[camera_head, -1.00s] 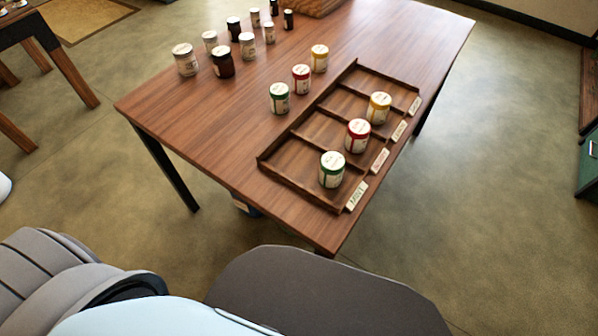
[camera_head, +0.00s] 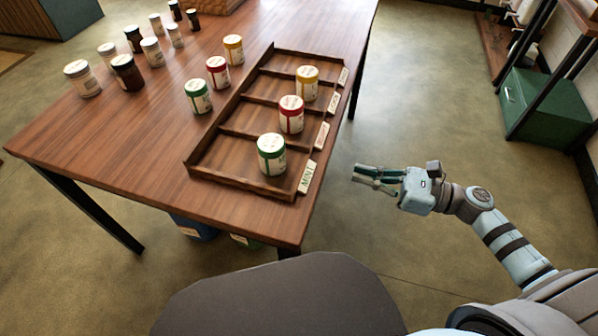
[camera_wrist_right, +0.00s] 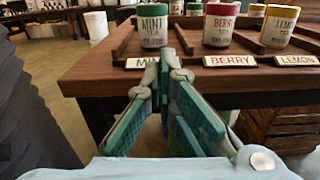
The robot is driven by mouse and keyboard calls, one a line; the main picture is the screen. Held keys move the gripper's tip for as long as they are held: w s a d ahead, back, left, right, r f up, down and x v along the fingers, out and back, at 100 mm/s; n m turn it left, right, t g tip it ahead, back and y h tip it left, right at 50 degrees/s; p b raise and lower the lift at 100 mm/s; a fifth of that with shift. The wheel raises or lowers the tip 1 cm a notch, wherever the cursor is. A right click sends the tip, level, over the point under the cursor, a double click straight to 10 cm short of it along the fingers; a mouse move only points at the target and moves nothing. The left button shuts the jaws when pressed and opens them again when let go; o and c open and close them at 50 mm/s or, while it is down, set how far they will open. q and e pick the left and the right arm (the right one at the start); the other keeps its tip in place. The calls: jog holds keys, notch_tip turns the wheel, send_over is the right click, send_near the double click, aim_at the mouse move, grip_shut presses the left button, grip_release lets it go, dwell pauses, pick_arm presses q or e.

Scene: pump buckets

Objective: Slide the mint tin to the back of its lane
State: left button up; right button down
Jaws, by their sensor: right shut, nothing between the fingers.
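The mint tin (camera_head: 271,155), white with a green lid, stands upright at the front end of the tray's nearest lane, behind the "MINT" label (camera_head: 307,177). My right gripper (camera_head: 357,174) is shut and empty, in the air off the table's right side, apart from the tin. In the right wrist view its fingers (camera_wrist_right: 166,72) point toward the tin and partly cover the label. My left gripper is not in view.
The berry tin (camera_head: 291,114) and lemon tin (camera_head: 306,83) stand in neighbouring lanes, separated by low dividers. Behind the tray's back wall stand a green-lidded tin (camera_head: 197,96), a red one (camera_head: 217,73) and a yellow one (camera_head: 233,49). Several jars stand farther left.

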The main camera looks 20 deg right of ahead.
aim_at(299, 171)
jog(key=shift+n, duration=0.3)
jog(key=x, duration=0.9)
jog(key=p+x, duration=0.1)
jog(key=x, duration=0.4)
jog(key=shift+s+a+r, duration=0.1)
jog(key=shift+s+r, duration=0.15)
jog(key=shift+r, duration=0.05)
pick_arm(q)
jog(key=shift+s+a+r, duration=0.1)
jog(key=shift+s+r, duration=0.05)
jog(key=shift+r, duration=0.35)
